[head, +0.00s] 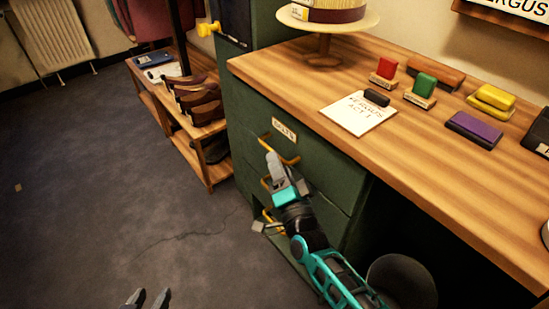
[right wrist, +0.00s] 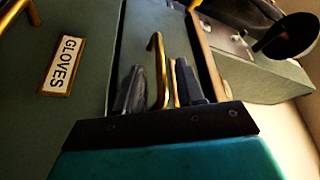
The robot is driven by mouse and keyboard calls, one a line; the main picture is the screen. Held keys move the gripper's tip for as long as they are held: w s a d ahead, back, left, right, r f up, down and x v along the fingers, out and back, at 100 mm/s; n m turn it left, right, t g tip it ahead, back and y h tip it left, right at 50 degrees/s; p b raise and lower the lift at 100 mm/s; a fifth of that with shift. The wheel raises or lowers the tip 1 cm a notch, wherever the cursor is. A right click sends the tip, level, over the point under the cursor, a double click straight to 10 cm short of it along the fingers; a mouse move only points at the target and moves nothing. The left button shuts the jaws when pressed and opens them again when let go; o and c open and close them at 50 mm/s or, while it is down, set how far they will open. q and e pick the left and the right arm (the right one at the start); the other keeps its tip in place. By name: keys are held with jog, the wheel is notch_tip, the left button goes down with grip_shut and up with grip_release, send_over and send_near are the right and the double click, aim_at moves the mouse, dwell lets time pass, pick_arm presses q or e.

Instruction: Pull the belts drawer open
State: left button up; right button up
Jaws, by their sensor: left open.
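The belts drawer (head: 320,153) is the top green drawer under the wooden tabletop, with a BELTS label (head: 284,131). Its front looks flush with the cabinet in the head view. Its brass handle (head: 291,160) is partly covered by my right gripper (head: 274,168). In the right wrist view, the handle (right wrist: 157,65) stands between the fingers of my right gripper (right wrist: 160,90). The fingers are spread, with a gap beside the handle; I cannot tell whether one touches it. My left gripper (head: 147,299) is open and empty over the floor, at the bottom edge of the head view.
A drawer labelled GLOVES (right wrist: 62,65) is beside it in the wrist view. A low shoe rack (head: 205,130) stands left of the cabinet. The wooden tabletop (head: 430,150) holds stamps, a paper (head: 358,114) and a hat stand (head: 323,50). Floor before the drawers is clear.

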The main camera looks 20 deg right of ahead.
jog(key=shift+x, duration=1.45)
jog(key=shift+c, duration=0.2)
grip_shut()
